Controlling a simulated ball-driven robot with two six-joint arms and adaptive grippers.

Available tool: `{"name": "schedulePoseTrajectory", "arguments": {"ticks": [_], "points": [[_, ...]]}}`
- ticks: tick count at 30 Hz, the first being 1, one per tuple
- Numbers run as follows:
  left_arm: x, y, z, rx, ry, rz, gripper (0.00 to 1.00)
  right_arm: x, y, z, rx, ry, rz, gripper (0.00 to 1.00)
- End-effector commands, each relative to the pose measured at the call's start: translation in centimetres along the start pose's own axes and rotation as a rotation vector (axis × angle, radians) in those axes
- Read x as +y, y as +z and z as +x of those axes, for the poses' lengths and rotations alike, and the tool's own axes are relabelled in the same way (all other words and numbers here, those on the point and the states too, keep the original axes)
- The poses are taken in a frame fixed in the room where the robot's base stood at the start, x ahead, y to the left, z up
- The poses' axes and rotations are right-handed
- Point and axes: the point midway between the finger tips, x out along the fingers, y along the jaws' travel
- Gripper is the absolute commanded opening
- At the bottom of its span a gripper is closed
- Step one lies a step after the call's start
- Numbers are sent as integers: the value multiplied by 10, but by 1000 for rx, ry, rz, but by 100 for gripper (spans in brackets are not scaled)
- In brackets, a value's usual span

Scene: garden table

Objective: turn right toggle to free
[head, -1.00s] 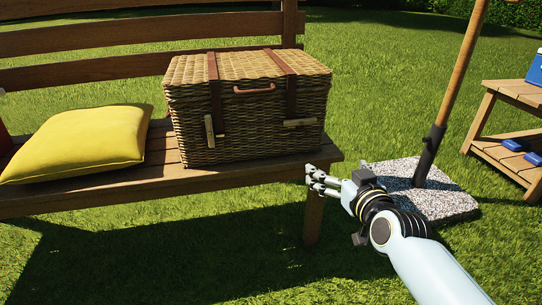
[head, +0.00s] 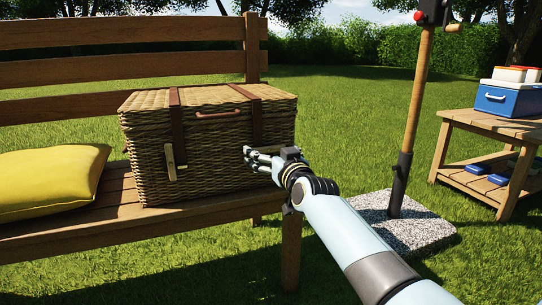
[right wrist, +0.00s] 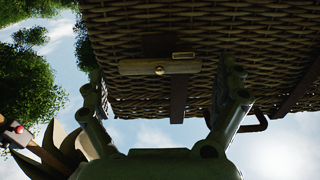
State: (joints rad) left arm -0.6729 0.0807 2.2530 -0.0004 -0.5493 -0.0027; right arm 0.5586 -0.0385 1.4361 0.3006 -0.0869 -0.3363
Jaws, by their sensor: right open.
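A wicker basket (head: 215,150) with two leather straps stands on the wooden bench. Its left toggle (head: 170,162) is a wooden bar standing upright on the strap. The right toggle is hidden behind my right gripper in the head view. In the right wrist view the right toggle (right wrist: 159,67) is a wooden bar lying crosswise over its strap (right wrist: 178,95), with a small metal-framed slot beside it. My right gripper (head: 248,158) is at the basket's front right; in the right wrist view its fingers (right wrist: 165,88) are spread on either side of the toggle, empty. My left gripper is out of view.
A yellow cushion (head: 50,182) lies on the bench (head: 60,228) left of the basket. A pole (head: 418,105) on a stone base (head: 425,232) stands to the right. A side table (head: 490,122) bears a blue cooler (head: 508,98). Grass is open in front.

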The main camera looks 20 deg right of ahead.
Motion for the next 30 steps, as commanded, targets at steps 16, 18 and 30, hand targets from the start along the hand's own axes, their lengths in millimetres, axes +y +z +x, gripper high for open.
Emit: {"name": "schedulePoseTrajectory", "arguments": {"ticks": [16,18,30], "points": [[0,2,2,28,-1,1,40,0,0,10,-1,0,-1,82],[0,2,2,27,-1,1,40,0,0,10,-1,0,-1,73],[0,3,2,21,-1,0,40,0,0,10,-1,0,21,52]]}}
